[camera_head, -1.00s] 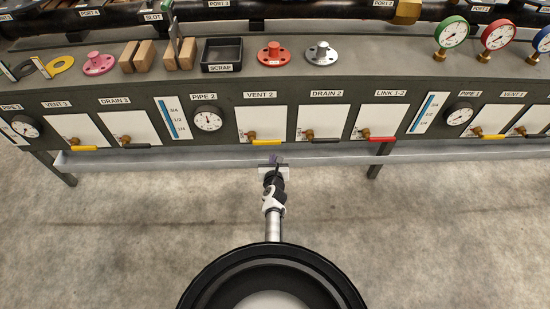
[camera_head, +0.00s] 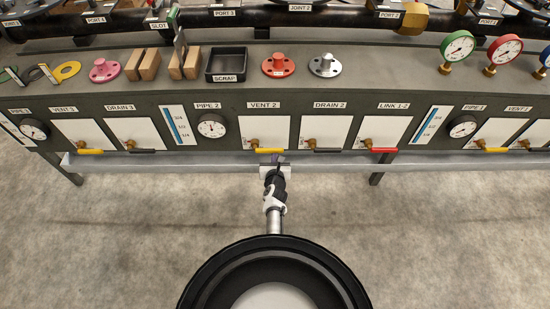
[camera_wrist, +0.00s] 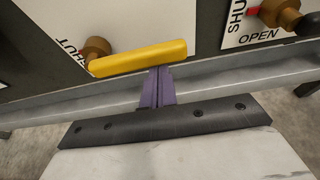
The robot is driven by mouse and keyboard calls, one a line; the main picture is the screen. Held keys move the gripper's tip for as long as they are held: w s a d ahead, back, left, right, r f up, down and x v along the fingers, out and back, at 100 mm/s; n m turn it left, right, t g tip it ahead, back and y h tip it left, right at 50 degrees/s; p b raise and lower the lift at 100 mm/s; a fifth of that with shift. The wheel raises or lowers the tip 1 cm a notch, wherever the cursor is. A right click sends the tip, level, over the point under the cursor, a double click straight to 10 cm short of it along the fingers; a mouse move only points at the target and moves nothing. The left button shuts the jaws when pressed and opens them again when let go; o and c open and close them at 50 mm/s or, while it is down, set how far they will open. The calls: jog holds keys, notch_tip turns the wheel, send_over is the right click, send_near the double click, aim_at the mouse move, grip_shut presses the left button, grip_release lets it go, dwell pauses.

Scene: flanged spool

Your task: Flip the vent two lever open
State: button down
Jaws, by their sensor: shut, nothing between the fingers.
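The vent two lever (camera_head: 270,150) is a yellow handle on a brass valve, on the white panel under the VENT 2 label (camera_head: 263,106). It lies horizontal, pointing right from its pivot. In the wrist view the yellow handle (camera_wrist: 140,58) is large and close, with the brass pivot at its left end by the word SHUT. My gripper (camera_wrist: 158,72) shows its purple fingers together, with their tips just at the handle's lower edge; I cannot tell whether they touch it. In the head view my gripper (camera_head: 273,160) is just below the lever.
The DRAIN 2 valve with its dark lever (camera_head: 328,150) is close to the right, and the red LINK 1-2 lever (camera_head: 384,150) is farther right. A grey rail (camera_head: 220,164) runs along the lower front. The PIPE 2 gauge (camera_head: 211,126) is to the left.

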aim_at(276, 151)
jog(key=shift+r+n+p, duration=0.3)
jog(key=shift+r+p, duration=0.15)
jog(key=shift+p, duration=0.4)
notch_tip(276, 151, up, 2)
jog(key=n+h+p, duration=0.1)
jog(key=p, duration=0.3)
jog(key=shift+r+n+h, duration=0.15)
jog(key=shift+n+h, duration=0.15)
jog(key=shift+n, duration=0.1)
jog(key=shift+r+n+h+p, duration=0.3)
jog(key=shift+r+n+p, duration=0.35)
jog(key=shift+p, duration=0.4)
jog(key=shift+a+r+n+h+p, duration=0.4)
jog(key=shift+r+n+h+p, duration=0.3)
jog(key=shift+n, duration=0.35)
jog(key=a+r+n+t+h+b, duration=0.1)
jog(key=a+r+n+t+h, duration=0.1)
jog(key=a+n, duration=0.3)
jog(key=shift+a+r+n+t, duration=0.2)
jog(key=shift+r+n+t, duration=0.1)
jog(key=shift+r+n, duration=0.75)
jog(key=shift+a+f, duration=0.15)
